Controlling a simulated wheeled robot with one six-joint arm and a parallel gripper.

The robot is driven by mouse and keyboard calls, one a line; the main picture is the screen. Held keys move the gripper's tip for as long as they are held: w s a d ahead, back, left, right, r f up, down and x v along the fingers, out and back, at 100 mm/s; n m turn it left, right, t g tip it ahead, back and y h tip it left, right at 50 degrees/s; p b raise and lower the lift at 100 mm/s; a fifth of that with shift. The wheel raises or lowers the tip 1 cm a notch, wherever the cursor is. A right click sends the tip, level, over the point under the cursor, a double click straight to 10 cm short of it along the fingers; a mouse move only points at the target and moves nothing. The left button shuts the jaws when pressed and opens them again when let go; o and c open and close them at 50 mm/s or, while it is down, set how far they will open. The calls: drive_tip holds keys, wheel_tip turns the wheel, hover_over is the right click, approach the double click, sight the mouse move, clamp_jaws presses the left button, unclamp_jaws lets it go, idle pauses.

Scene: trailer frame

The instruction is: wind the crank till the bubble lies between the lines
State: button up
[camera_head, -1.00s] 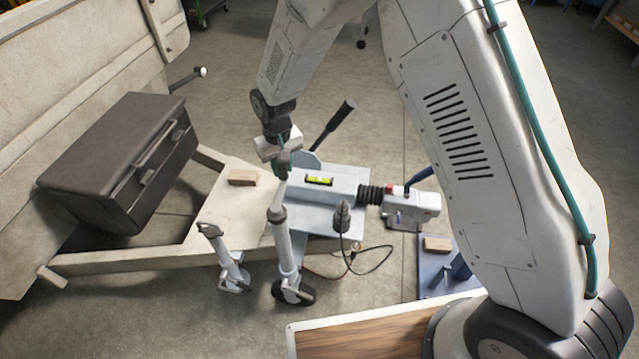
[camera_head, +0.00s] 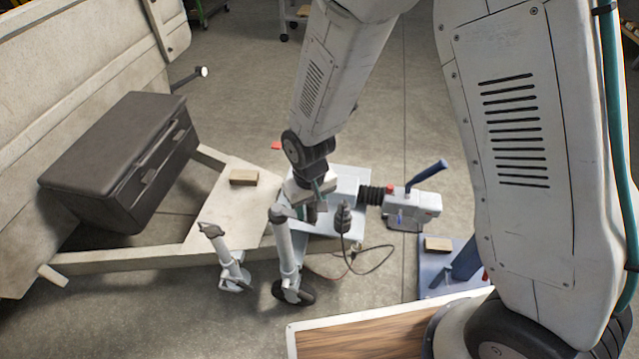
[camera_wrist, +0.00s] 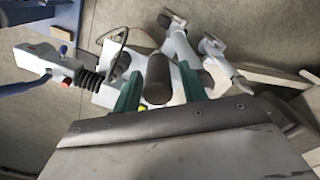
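The jack (camera_head: 286,250), a pale tube with a black wheel at its foot, stands at the trailer's nose. My gripper (camera_head: 311,207) is at its top, right of the tube. The crank arm is mostly hidden. The level vial shows only as a yellow-green sliver (camera_wrist: 114,103) beside the left finger. In the head view my gripper and wrist hide it. The bubble and lines cannot be seen.
The grey hitch (camera_head: 346,188) with black bellows (camera_head: 372,195) joins a white coupling head (camera_head: 412,207). A prop stand (camera_head: 230,260) is left of the jack. A wooden block (camera_head: 244,177) lies on the frame, near a dark box (camera_head: 120,165). A cable (camera_head: 375,262) hangs at the right.

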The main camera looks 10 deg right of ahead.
drive_tip(key=o, duration=1.1)
drive_tip(key=shift+w+d, duration=0.15)
drive_tip(key=shift+d, duration=0.05)
drive_tip(key=shift+o, duration=0.2)
drive_tip(key=shift+r, duration=4)
